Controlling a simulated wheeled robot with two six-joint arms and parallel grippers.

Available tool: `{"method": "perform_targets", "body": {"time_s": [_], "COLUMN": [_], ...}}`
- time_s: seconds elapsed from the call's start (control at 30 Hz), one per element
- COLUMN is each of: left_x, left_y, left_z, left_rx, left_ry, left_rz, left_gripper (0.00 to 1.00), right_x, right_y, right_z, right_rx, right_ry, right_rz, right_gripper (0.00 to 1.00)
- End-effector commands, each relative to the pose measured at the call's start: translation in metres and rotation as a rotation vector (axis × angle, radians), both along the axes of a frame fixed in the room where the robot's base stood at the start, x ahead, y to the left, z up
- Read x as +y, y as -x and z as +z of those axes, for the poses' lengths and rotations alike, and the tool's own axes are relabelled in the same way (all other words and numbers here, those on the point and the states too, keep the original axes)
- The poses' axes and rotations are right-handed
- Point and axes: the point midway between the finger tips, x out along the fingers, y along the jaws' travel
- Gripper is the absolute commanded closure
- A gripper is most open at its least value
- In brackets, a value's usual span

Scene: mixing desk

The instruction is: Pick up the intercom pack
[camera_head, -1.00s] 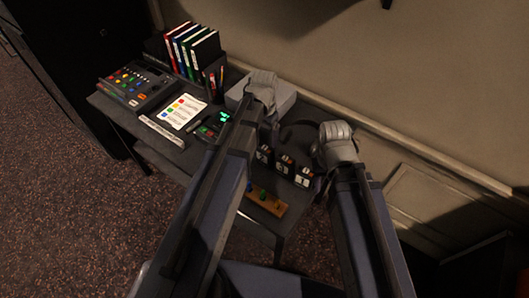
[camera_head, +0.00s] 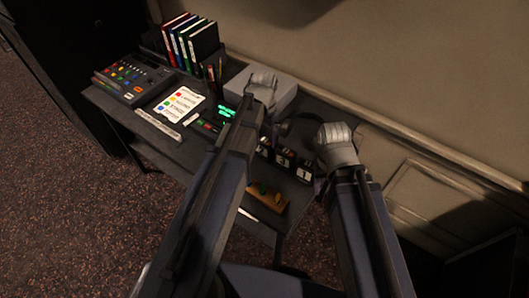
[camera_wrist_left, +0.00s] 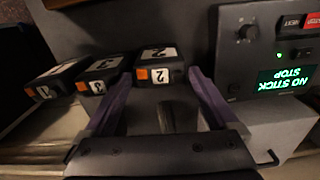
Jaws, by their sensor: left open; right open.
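Several small black packs with white number labels and orange tabs stand in a row; I take these as the intercom packs. In the left wrist view, the pack marked 2 (camera_wrist_left: 158,54) sits just ahead of and between the purple fingers of my left gripper (camera_wrist_left: 162,88), which is open and empty. Two more packs (camera_wrist_left: 101,68) (camera_wrist_left: 54,77) are to its left. In the head view, the row's right pack (camera_head: 305,171) and middle pack (camera_head: 284,159) show; my left arm partly hides the row's left end. My right gripper (camera_head: 337,145) is right of the row, its fingers hidden.
A device with a green display (camera_wrist_left: 287,82) stands right of the packs in the wrist view. A pale grey box (camera_head: 284,95) is behind the left wrist. A console (camera_head: 133,78) and binders (camera_head: 190,42) stand left.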

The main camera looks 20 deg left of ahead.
Motion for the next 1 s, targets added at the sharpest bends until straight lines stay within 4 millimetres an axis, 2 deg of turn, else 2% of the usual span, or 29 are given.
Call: {"method": "perform_targets", "body": {"time_s": [0.03, 0.13, 0.47, 1.0], "left_x": [0.000, 0.000, 0.000, 0.000], "left_y": [-0.001, 0.000, 0.000, 0.000], "left_z": [-0.014, -0.024, -0.025, -0.026], "left_rx": [0.000, 0.000, 0.000, 0.000], "left_ry": [0.000, 0.000, 0.000, 0.000], "left_rz": [0.000, 0.000, 0.000, 0.000], "left_gripper": [0.07, 0.07, 0.07, 0.68], "right_x": [0.000, 0.000, 0.000, 0.000], "right_y": [0.000, 0.000, 0.000, 0.000], "right_z": [-0.014, -0.024, -0.025, -0.025], "right_rx": [0.000, 0.000, 0.000, 0.000], "right_ry": [0.000, 0.000, 0.000, 0.000], "right_rz": [0.000, 0.000, 0.000, 0.000], "right_gripper": [0.50, 0.50, 0.50, 0.50]}}
